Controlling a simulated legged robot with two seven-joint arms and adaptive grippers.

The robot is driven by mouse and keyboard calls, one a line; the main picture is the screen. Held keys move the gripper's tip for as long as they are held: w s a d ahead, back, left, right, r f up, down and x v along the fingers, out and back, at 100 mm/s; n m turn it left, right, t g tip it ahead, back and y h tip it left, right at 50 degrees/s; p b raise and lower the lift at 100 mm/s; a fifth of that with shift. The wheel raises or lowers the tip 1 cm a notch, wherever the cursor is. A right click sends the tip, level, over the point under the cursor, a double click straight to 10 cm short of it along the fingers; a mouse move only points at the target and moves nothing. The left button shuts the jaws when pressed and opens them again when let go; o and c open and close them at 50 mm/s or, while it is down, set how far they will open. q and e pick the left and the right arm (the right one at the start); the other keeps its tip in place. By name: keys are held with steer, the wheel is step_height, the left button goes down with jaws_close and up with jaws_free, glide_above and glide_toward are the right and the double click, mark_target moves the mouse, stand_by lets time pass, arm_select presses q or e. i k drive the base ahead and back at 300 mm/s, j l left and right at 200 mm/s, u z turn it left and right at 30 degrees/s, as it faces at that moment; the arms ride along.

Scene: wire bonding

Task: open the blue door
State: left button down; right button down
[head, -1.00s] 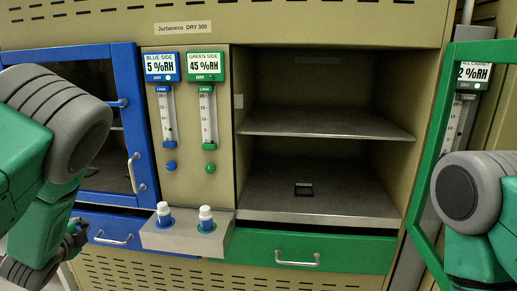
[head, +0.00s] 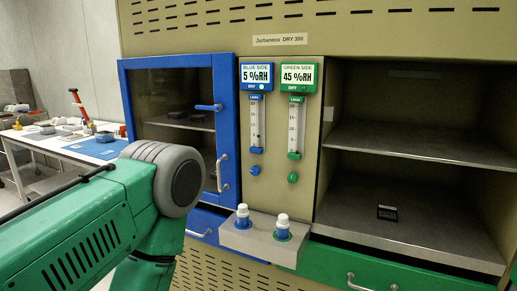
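The blue door (head: 220,120) of the dry cabinet is shut. My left arm, green and grey, crosses the lower left of the head view in front of the door's lower part. My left gripper is not in view; the arm runs out of the picture at the bottom.
The green side's compartment (head: 415,140) stands open at the right, with a small black item (head: 387,213) on its lower shelf. A ledge (head: 262,240) with two white-capped bottles juts out below the gauges. A white work table (head: 70,150) stands at the far left.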

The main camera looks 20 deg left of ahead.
mark_target(223, 64)
steer(key=u, duration=1.1)
